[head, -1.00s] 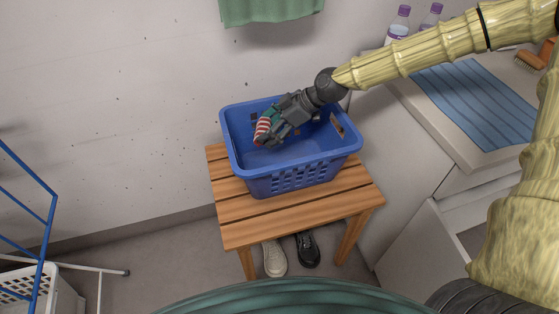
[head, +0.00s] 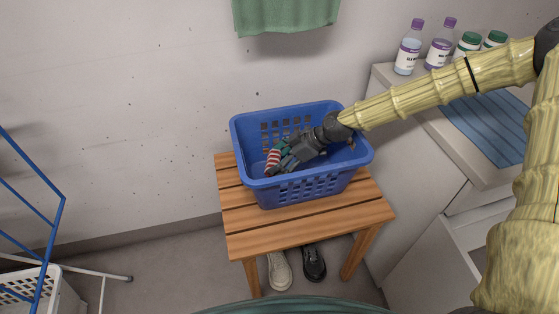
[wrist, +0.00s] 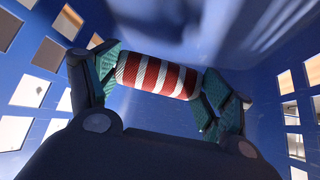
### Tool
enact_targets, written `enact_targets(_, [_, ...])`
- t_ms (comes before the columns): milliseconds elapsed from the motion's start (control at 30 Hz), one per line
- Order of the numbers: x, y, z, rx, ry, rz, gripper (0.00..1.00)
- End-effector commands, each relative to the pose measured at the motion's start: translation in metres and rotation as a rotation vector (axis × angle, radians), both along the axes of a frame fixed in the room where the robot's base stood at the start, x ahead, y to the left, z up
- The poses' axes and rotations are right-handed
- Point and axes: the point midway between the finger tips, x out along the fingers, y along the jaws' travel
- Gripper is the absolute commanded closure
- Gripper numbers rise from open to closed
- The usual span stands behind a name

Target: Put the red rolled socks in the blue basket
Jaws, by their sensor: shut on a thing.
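The red rolled socks (wrist: 157,76), striped red and white, are held between the two green-padded fingertips of my gripper (wrist: 158,82). In the head view the socks (head: 272,162) show at the gripper's left end. The blue basket (head: 310,187) stands upright on a wooden bench. My gripper (head: 280,158) reaches down inside the basket from the right, with the socks below the rim. In the wrist view the basket walls (wrist: 35,120) surround the gripper. I cannot tell whether the socks touch the basket floor.
The wooden bench (head: 240,217) has a white shoe (head: 280,270) and a black shoe (head: 314,263) under it. Bottles (head: 408,48) stand on the counter at right. A green towel (head: 285,15) hangs above. A blue rack (head: 50,230) and white basket (head: 60,295) are at left.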

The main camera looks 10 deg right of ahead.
Motion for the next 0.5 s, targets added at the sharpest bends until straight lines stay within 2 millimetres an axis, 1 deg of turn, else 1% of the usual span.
enact_targets(167, [0.0001, 0.0001, 0.0008, 0.000, -0.001, 0.001, 0.45])
enact_targets(500, [0.0002, 0.0002, -0.0070, 0.000, -0.001, 0.001, 0.45])
